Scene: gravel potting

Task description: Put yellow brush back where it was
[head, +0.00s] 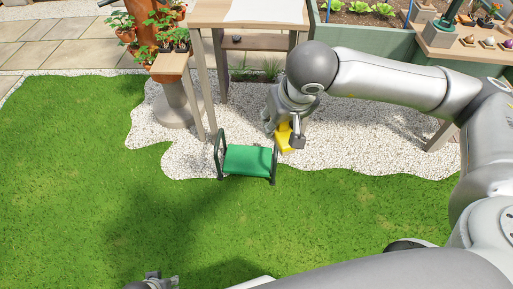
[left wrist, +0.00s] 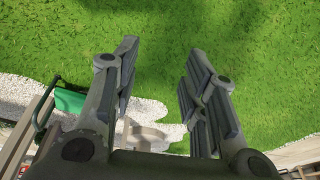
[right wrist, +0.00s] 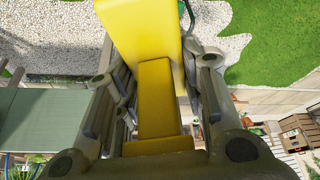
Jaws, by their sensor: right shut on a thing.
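A yellow brush shows in the head view (head: 284,137) beside my right gripper (head: 290,122). In the right wrist view the yellow brush (right wrist: 160,95) fills the space between the fingers of my right gripper (right wrist: 160,112), which is shut on it. The brush is held over the gravel, near the green kneeler; the part of it inside the hand is partly hidden. My left gripper (head: 158,281) is at the bottom edge of the head view, over the grass. In the left wrist view my left gripper (left wrist: 160,85) is open and empty, its fingers wide apart.
A green kneeler (head: 248,160) with dark side handles stands at the gravel edge, just left of the brush. A wooden table (head: 240,14) stands behind it. A green planter (head: 372,38) is at the back right. Open grass (head: 90,190) lies in front.

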